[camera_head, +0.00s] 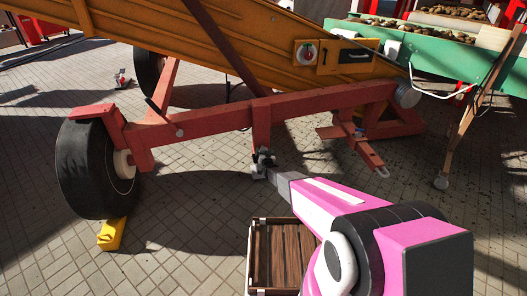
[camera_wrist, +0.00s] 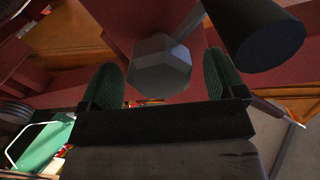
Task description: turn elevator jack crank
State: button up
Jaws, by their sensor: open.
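The crank shows close up in the wrist view. It has a grey faceted hub (camera_wrist: 160,66), a grey arm (camera_wrist: 190,25) and a thick black grip (camera_wrist: 258,36) at the upper right. My gripper (camera_wrist: 163,80) is open, with its green-padded fingers on either side of the hub in the picture. I cannot tell whether they touch it. The black grip is outside the fingers. In the head view my gripper (camera_head: 264,160) is at the foot of a red post under the elevator's red frame (camera_head: 220,118). The crank is too small to make out there.
The orange elevator (camera_head: 240,45) rises above the frame. A wheel (camera_head: 85,165) with a yellow chock (camera_head: 112,235) stands at left. A wooden crate (camera_head: 254,262) is below my arm. A red tow hitch (camera_head: 370,155) and a green conveyor (camera_head: 430,55) are at right.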

jog(key=shift+x, duration=1.25)
jog(key=c, duration=1.3)
jog(key=shift+n, duration=0.3)
jog(key=shift+n, duration=2.6)
jog(key=o, duration=1.3)
